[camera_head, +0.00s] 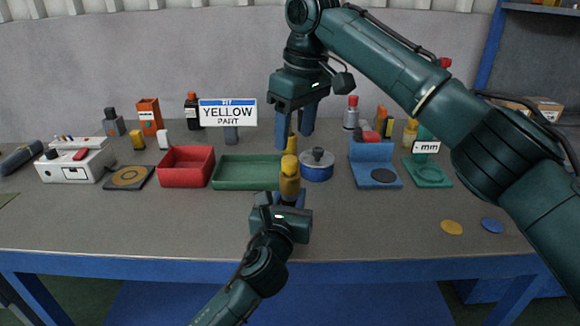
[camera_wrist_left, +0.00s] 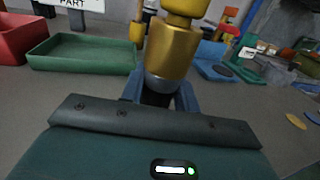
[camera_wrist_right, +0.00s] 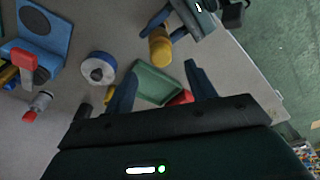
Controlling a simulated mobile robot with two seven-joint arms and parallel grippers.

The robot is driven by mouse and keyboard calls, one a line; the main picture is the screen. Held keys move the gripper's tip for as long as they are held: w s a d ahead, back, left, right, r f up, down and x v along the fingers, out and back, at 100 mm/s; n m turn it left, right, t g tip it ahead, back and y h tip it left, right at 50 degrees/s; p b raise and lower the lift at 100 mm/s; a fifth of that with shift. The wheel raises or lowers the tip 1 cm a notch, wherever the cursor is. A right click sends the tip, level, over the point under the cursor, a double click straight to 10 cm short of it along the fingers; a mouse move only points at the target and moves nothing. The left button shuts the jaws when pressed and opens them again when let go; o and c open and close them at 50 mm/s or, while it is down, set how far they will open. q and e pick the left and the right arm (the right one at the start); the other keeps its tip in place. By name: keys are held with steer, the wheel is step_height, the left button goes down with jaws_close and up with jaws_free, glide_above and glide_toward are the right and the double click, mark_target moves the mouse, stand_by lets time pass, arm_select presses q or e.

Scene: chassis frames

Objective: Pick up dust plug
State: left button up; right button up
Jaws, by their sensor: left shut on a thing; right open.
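My left gripper (camera_head: 290,203) is shut on a gold-yellow cylindrical part (camera_head: 290,180) and holds it upright in front of the green tray. In the left wrist view this part (camera_wrist_left: 172,50) has a grey lower end between the fingers and a brighter yellow top, cut off by the picture's edge. I cannot tell whether that top is the dust plug. My right gripper (camera_head: 295,120) is open above and behind the held part. In the right wrist view its fingers (camera_wrist_right: 161,88) are apart with nothing between them, and the held part (camera_wrist_right: 160,47) is beyond them.
The green tray (camera_head: 232,184) and red tray (camera_head: 163,181) stand left of the held part. A blue round pot (camera_head: 317,172) and blue stand (camera_head: 366,181) are at right. A "YELLOW PART" sign (camera_head: 227,112) stands behind. The table's front is mostly clear, with yellow (camera_head: 451,227) and blue discs (camera_head: 492,225).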

mark_target(290, 158)
steer(key=f, duration=0.5)
steer(key=shift+w+a+f, duration=0.1)
steer(key=shift+w+a, duration=0.2)
steer(key=shift+a, duration=0.1)
steer(key=c, duration=1)
